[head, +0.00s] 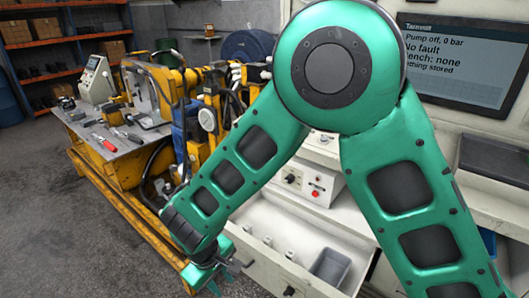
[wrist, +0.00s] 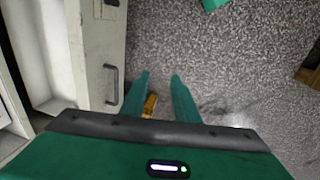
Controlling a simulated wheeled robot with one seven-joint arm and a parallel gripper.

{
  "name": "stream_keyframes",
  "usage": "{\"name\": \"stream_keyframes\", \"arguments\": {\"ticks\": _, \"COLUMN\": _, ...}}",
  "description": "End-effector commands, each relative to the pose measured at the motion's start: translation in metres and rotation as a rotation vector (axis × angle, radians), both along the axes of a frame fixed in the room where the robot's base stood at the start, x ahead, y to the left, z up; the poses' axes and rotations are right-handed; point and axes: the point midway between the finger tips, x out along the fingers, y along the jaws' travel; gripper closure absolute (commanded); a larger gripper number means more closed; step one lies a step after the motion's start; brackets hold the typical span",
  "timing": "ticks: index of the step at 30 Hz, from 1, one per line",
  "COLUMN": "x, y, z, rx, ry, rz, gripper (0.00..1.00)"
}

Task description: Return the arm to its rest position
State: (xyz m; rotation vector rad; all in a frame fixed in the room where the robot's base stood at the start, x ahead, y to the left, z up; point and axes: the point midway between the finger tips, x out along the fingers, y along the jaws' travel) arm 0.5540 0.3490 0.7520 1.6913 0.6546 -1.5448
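My green arm is bent and reaches across the head view, its elbow high in the middle. My gripper (head: 212,278) hangs low beside the front of an open drawer. In the wrist view, its two green fingers (wrist: 160,78) are apart, with nothing held between them. A bit of yellow (wrist: 150,105) shows between the fingers, lower down and out of their grasp. The grey floor (wrist: 230,60) lies below the gripper.
The open drawer (head: 290,225) holds a grey bin (head: 329,266) and several small fittings. Its handle (wrist: 112,84) is close to the left finger. A yellow workbench (head: 120,165) with tools stands left. A screen (head: 465,62) reads pump off, 0 bar, no fault. Floor at left is clear.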

Motion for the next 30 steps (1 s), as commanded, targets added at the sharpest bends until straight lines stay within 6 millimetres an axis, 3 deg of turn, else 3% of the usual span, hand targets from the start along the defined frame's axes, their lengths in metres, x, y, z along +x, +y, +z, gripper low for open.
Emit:
{"name": "stream_keyframes", "arguments": {"ticks": 2, "x": 0.005, "y": -0.005, "z": 0.003, "rx": -0.001, "ry": -0.003, "rz": -0.012, "gripper": 0.72}}
{"name": "stream_keyframes", "arguments": {"ticks": 11, "x": 0.043, "y": -0.059, "z": 0.036, "rx": -0.007, "ry": -0.014, "rz": -0.132, "gripper": 0.72}}
{"name": "stream_keyframes", "arguments": {"ticks": 17, "x": 0.066, "y": -0.114, "z": 0.066, "rx": -0.011, "ry": -0.023, "rz": -0.246, "gripper": 0.72}}
{"name": "stream_keyframes", "arguments": {"ticks": 20, "x": 0.079, "y": -0.155, "z": 0.086, "rx": -0.013, "ry": -0.028, "rz": -0.331, "gripper": 0.72}}
{"name": "stream_keyframes", "arguments": {"ticks": 24, "x": 0.088, "y": -0.236, "z": 0.123, "rx": -0.012, "ry": -0.030, "rz": -0.502, "gripper": 0.72}}
{"name": "stream_keyframes", "arguments": {"ticks": 30, "x": 0.066, "y": -0.352, "z": 0.168, "rx": 0.005, "ry": -0.020, "rz": -0.765, "gripper": 0.72}}
